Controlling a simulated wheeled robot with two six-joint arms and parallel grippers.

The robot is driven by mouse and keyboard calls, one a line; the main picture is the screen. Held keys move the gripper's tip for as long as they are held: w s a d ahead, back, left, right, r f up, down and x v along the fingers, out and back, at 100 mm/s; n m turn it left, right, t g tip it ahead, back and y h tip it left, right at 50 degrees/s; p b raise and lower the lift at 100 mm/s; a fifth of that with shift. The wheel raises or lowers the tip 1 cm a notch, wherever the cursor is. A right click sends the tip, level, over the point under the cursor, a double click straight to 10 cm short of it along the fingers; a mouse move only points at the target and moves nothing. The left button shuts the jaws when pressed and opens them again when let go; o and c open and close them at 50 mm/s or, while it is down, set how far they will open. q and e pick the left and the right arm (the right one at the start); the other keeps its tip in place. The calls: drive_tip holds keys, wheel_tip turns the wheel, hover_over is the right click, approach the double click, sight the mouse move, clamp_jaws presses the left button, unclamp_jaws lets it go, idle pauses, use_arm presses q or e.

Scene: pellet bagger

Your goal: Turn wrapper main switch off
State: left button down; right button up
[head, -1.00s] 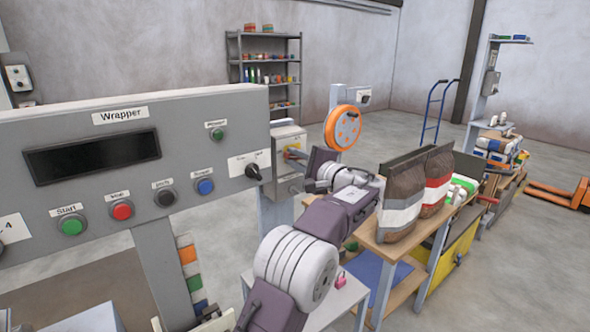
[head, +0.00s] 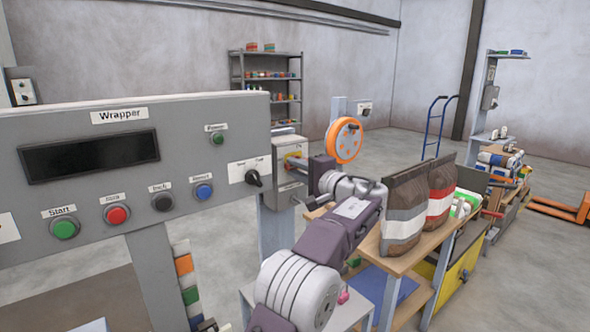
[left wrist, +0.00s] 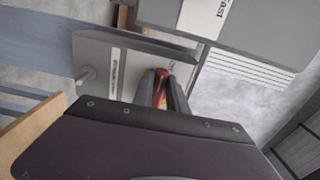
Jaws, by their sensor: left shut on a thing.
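The wrapper main switch is on a grey box (head: 287,186) at the right end of the Wrapper panel (head: 110,150). Its red and yellow handle (left wrist: 160,86) shows between my fingers in the left wrist view; in the head view only a small yellow-orange part (head: 292,160) shows. My left gripper (head: 303,164) reaches the box front from the right and is shut on the handle, as the left wrist view (left wrist: 167,96) also shows. The fingers and the gripper body hide most of the handle, so its exact angle cannot be told. My right gripper is out of view.
A black selector knob (head: 253,178) sits on the panel close left of the box. Brown bags (head: 405,212) stand on a wooden table (head: 398,256) to the right. A stocked shelf (head: 266,88) is at the back.

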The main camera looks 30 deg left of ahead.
use_arm(q)
drive_tip(key=shift+r, duration=0.1)
drive_tip(key=c, duration=1.5)
unclamp_jaws()
drive_tip(key=shift+w, duration=0.1)
drive_tip(key=shift+o, duration=0.9)
drive_tip(key=shift+w, duration=0.2)
drive_tip(key=shift+s, duration=0.1)
drive_tip(key=v, duration=0.9)
